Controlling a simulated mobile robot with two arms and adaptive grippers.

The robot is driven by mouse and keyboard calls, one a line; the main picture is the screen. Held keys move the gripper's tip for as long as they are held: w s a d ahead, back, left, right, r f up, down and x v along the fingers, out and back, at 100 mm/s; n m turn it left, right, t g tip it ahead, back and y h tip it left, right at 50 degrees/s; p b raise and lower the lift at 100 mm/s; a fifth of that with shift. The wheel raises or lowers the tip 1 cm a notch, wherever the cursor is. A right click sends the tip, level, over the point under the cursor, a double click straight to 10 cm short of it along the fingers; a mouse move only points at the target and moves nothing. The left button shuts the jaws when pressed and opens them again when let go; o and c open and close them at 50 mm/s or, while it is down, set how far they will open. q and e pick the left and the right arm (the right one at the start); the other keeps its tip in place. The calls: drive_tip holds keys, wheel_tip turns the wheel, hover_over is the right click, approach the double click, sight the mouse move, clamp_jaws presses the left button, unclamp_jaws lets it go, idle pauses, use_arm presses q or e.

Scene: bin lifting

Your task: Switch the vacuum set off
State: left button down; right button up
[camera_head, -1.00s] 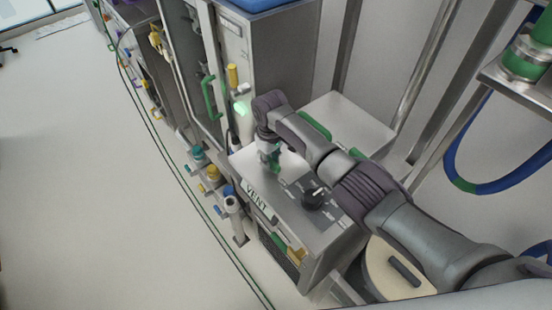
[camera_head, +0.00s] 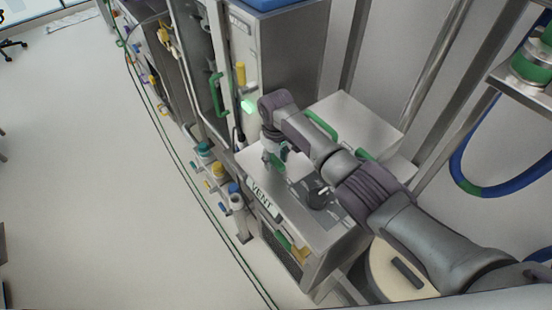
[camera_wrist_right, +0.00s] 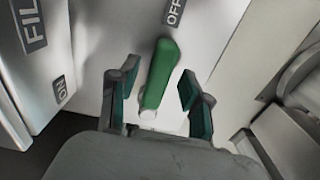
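A green lever handle (camera_wrist_right: 160,74) shows in the right wrist view on a pale panel. Its free end points up toward the OFF label (camera_wrist_right: 174,11); an ON label (camera_wrist_right: 61,89) is at the left. My right gripper (camera_wrist_right: 156,92) is open, with one finger on each side of the lever and visible gaps between. In the head view my right gripper (camera_head: 275,160) is low over the top of the metal unit marked VENT (camera_head: 262,197); the lever is hard to tell from the green finger pads there. My left gripper is not in view.
A black knob (camera_head: 319,194) stands on the VENT unit beside my right arm. A tall cabinet with a green handle (camera_head: 214,95) is behind. Coloured valves (camera_head: 204,150) line the left side. A blue hose (camera_head: 510,184) hangs at right. The floor at left is clear.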

sight(276, 160)
drive_tip(key=shift+r, duration=0.1)
wheel_tip(276, 160, up, 12)
idle(0.5)
idle(0.4)
